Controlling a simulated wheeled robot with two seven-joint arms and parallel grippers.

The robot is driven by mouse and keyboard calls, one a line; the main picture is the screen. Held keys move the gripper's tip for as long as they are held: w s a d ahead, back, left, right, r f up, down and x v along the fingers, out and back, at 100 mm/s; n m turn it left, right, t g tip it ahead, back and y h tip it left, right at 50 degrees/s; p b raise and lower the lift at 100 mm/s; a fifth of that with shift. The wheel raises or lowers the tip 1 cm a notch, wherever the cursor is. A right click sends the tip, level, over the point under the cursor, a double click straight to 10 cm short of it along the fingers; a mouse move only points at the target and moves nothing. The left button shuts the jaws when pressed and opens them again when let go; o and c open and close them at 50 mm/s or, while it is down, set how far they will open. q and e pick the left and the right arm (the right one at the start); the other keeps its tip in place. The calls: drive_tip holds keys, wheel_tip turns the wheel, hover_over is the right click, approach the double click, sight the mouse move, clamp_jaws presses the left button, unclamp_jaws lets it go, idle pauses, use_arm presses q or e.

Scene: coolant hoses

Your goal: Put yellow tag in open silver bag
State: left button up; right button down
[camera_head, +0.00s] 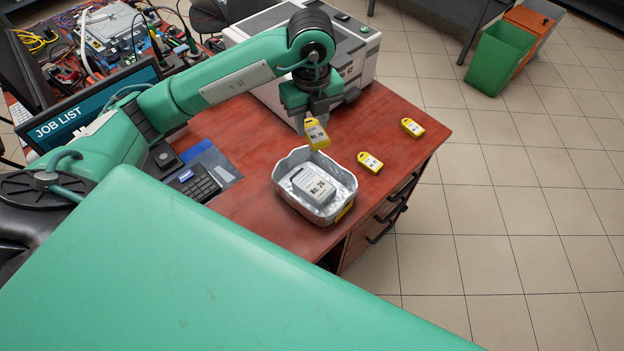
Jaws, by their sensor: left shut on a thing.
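My left gripper (312,119) points down above the desk and is shut on a yellow tag (317,134) with a white label. It holds the tag just above the far rim of the open silver bag (283,201). Two more yellow tags lie on the desk to the right, one near the bag (370,162) and one farther right (412,128). Something yellow (344,211) shows at the bag's lower right side. My right gripper is not in view.
The red-brown desk (250,220) has its right edge and drawers just beyond the tags. A white machine (262,35) stands behind the gripper. A calculator (194,184) and a job list screen (90,110) are at the left. Green and orange bins (497,60) stand on the floor.

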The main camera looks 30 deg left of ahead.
use_arm(q)
drive_tip(key=n, duration=0.2)
drive_tip(key=r+n, duration=0.1)
drive_tip(key=n, duration=0.1)
drive_tip(key=shift+w+a, duration=0.1)
drive_tip(key=shift+a, duration=0.1)
drive_tip(key=p, duration=0.2)
hover_over(311, 178)
drive_tip(key=shift+n, duration=0.3)
wheel_tip(311, 178, down, 16)
drive_tip(key=shift+r, duration=0.2)
wheel_tip(311, 178, down, 4)
drive_tip(key=shift+f, duration=0.1)
drive_tip(key=shift+f, duration=0.15)
drive_tip(key=o, duration=1)
drive_tip(key=shift+c, duration=0.2)
